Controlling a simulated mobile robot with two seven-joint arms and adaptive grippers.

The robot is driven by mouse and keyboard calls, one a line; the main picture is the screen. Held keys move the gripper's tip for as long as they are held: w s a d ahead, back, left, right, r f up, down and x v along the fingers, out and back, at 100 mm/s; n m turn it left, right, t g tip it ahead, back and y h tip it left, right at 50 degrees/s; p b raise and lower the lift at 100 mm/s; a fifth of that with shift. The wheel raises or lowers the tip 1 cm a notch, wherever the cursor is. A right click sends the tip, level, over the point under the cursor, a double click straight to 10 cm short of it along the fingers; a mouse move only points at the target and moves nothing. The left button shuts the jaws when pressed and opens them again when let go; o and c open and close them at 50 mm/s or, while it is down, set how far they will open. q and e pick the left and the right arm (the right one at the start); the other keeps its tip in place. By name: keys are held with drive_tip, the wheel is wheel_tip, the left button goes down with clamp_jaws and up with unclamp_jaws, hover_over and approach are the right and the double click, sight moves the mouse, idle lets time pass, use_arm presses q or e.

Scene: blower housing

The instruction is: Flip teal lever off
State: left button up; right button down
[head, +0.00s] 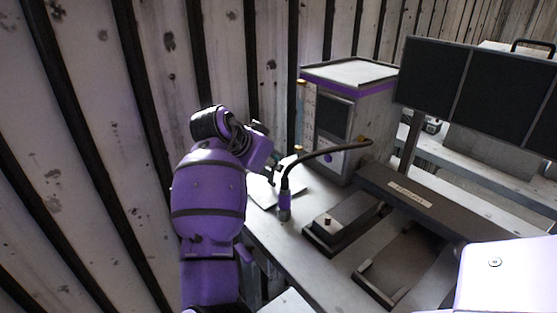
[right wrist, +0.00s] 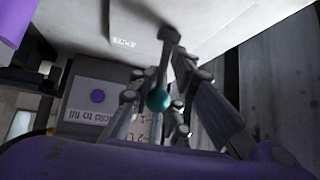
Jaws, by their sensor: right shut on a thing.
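The teal lever shows as a round teal knob (right wrist: 158,99) in the right wrist view, between the fingers of my right gripper (right wrist: 163,88). The gripper is shut on it. In the head view my right gripper (head: 272,150) is small and partly hidden behind my purple arm, at the left side of the cabinet with the purple band (head: 352,84). The lever cannot be made out there, and its exact angle is unclear. My left gripper is not in view.
A gooseneck microphone (head: 285,203) stands on the desk (head: 290,238) close to my right arm. Dark monitors (head: 480,87) stand at right. A ribbed wall (head: 90,150) is at left.

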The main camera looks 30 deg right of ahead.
drive_tip(key=shift+w+a+r+t+h, duration=0.15)
drive_tip(key=shift+a+h, duration=0.2)
drive_tip(key=shift+h, duration=0.3)
drive_tip(key=shift+a+r+t+h, duration=0.15)
drive_tip(key=shift+a+h, duration=0.2)
drive_tip(key=shift+h, duration=0.3)
drive_tip(key=c, duration=1.8)
unclamp_jaws()
drive_tip(key=shift+a, duration=0.1)
drive_tip(key=shift+f, duration=0.15)
drive_tip(key=v, duration=1.2)
drive_tip(key=shift+c, duration=0.6)
